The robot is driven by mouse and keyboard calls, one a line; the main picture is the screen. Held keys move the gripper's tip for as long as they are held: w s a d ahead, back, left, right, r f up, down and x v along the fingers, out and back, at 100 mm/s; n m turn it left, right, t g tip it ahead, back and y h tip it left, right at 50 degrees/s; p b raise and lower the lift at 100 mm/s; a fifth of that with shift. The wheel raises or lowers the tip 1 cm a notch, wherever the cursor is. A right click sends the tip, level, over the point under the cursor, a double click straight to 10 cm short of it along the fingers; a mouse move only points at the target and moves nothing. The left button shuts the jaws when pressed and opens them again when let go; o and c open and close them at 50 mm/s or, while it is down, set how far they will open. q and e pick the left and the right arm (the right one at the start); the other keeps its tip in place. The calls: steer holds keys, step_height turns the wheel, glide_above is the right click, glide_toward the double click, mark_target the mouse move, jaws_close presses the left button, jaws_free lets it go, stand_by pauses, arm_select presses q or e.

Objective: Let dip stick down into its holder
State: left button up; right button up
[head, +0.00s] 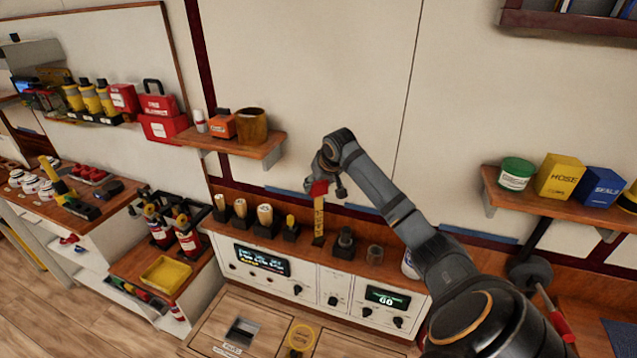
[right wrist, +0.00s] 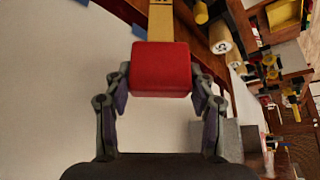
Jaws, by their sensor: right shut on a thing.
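The dip stick is a flat yellow strip (head: 318,217) with dark marks and a red block handle (head: 319,188). My right gripper (head: 321,186) is shut on the red handle. The stick hangs nearly upright over the back of the console ledge. Its lower end is close to a small dark block (head: 318,241); I cannot tell whether it is inside it or just above. In the right wrist view the red handle (right wrist: 161,69) sits between both fingers, and the yellow strip (right wrist: 161,22) runs out beyond it. My left gripper is not in view.
Several wooden-handled tools in dark blocks (head: 265,219) stand left of the stick. A dark socket block (head: 345,243) and a brown cup (head: 374,254) stand to its right. A shelf with a brown mug (head: 252,126) is at upper left, and another with boxes (head: 560,177) at right.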

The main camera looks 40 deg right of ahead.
steer(key=b, duration=0.4)
glide_above(319, 233)
steer(key=shift+w+d+f, duration=0.1)
steer(key=shift+f, duration=3.3)
steer(key=shift+w+f, duration=0.1)
steer(key=shift+f, duration=3.25)
steer(key=shift+f+b, duration=1.7)
steer(key=shift+f, duration=2.4)
steer(key=o, duration=1.7)
steer(key=shift+v, duration=6.05)
